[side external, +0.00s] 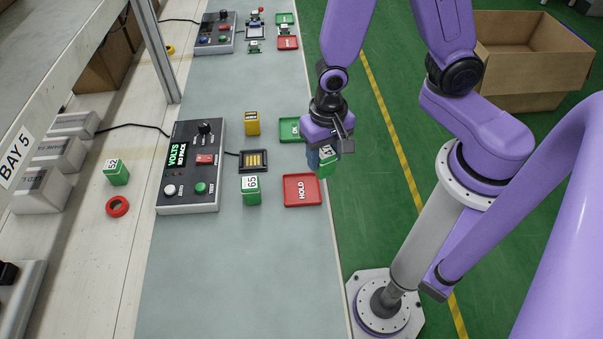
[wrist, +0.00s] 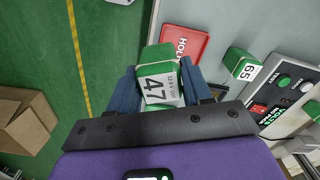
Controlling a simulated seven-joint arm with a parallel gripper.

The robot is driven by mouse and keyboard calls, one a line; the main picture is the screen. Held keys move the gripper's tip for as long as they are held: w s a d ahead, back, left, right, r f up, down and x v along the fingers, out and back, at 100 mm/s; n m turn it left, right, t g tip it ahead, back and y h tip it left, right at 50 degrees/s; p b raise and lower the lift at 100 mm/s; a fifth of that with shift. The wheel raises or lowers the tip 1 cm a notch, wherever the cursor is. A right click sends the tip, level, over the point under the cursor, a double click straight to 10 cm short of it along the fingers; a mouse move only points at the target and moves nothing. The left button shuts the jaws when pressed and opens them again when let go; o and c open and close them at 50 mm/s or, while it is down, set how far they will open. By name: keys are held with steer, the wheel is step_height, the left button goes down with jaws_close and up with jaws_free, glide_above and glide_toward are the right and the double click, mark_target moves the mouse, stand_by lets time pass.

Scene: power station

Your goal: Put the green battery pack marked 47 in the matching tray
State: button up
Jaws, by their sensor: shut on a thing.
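The green battery pack marked 47 (wrist: 158,75), with a white label, is between the blue fingers of my gripper (wrist: 160,88) in the wrist view. My gripper is shut on it. In the side external view the pack (side external: 327,167) is partly hidden by my gripper (side external: 322,157), near the bench's right edge. The red HOLD tray (side external: 302,203) lies below and left of it there and looks empty. The green tray (side external: 288,129) lies just left of my gripper, partly hidden by it. The HOLD tray also shows in the wrist view (wrist: 184,35).
A green pack marked 65 (side external: 251,191) stands left of the HOLD tray, and a yellow pack (side external: 252,124) stands farther back. Between them is a dark contact cradle (side external: 254,160). A tester box (side external: 193,165) reads "VOLTS NO PACK". A green pack marked 52 (side external: 116,172) is at left.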

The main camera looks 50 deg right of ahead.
steer(key=shift+w+a+f, duration=0.3)
steer(key=shift+w+f, duration=0.45)
steer(key=shift+f, duration=0.2)
steer(key=shift+w+a+f, duration=0.3)
steer(key=shift+w+f, duration=0.4)
steer(key=shift+f, duration=0.3)
steer(key=shift+w+a+f, duration=0.3)
steer(key=shift+w+f, duration=0.45)
steer(key=shift+f, duration=0.2)
steer(key=shift+w+f, duration=0.15)
steer(key=shift+f, duration=1.5)
steer(key=shift+f, duration=0.1)
steer(key=o, duration=1.3)
